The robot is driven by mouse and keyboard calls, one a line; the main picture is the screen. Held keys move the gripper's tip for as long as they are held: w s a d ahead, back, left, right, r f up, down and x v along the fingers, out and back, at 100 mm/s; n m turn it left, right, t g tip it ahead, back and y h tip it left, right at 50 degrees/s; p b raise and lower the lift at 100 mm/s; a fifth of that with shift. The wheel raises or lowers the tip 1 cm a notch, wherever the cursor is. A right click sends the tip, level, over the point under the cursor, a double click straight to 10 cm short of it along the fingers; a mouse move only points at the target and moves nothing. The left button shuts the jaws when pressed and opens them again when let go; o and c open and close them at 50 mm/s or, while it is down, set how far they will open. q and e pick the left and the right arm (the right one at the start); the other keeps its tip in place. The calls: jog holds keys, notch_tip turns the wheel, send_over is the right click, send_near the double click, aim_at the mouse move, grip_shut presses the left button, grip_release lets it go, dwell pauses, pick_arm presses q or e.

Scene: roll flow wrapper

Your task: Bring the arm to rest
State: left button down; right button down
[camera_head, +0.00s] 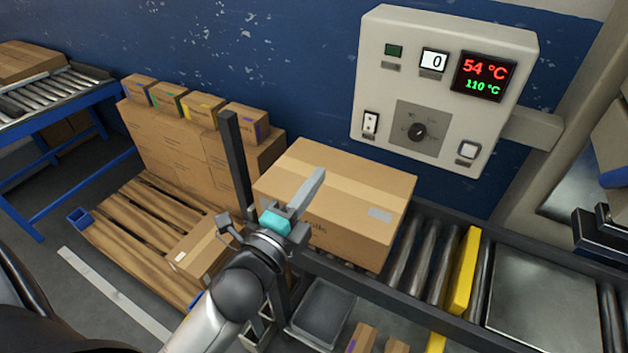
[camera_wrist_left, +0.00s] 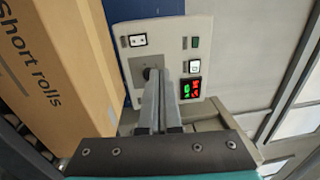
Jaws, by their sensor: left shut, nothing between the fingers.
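My left gripper (camera_head: 316,178) is in front of the large cardboard box, its fingers shut with nothing between them and pointing up and away toward the control panel. In the left wrist view the two fingers (camera_wrist_left: 160,78) lie together, and the panel (camera_wrist_left: 165,45) is beyond them, its dial (camera_wrist_left: 148,73) partly hidden behind the fingertips. In the head view the light grey panel (camera_head: 385,145) shows 54 °C in red and 110 °C in green. A gap separates the fingertips from the panel.
The large cardboard box (camera_head: 345,185) sits on the roller conveyor (camera_head: 430,262), close to my left gripper; its side reads "Short rolls" in the left wrist view (camera_wrist_left: 35,50). A dark post (camera_head: 235,160) stands left of it. Boxes stand on a pallet (camera_head: 125,228).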

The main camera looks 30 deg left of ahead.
dwell(0.3)
pick_arm(q)
jog(key=s+a+f+n+g+y, duration=0.3)
jog(key=s+f+n+g, duration=0.3)
jog(key=f+n, duration=0.4)
jog(key=s+d+f+n+g+h, duration=0.1)
jog(key=s+d+f+n+g, duration=0.2)
jog(key=s+g, duration=0.25)
jog(key=s+d+f+n+g+h, duration=0.2)
jog(key=s+d+f+n+g, duration=0.15)
jog(key=s, duration=0.35)
notch_tip(320, 180, down, 23)
jog(key=s+g, duration=0.2)
jog(key=s+a+f+g, duration=0.1)
jog(key=s+a+f, duration=0.2)
jog(key=s+f, duration=0.9)
jog(key=s, duration=0.3)
jog(key=shift+s+f+y, duration=0.15)
jog(key=shift+f+y, duration=0.15)
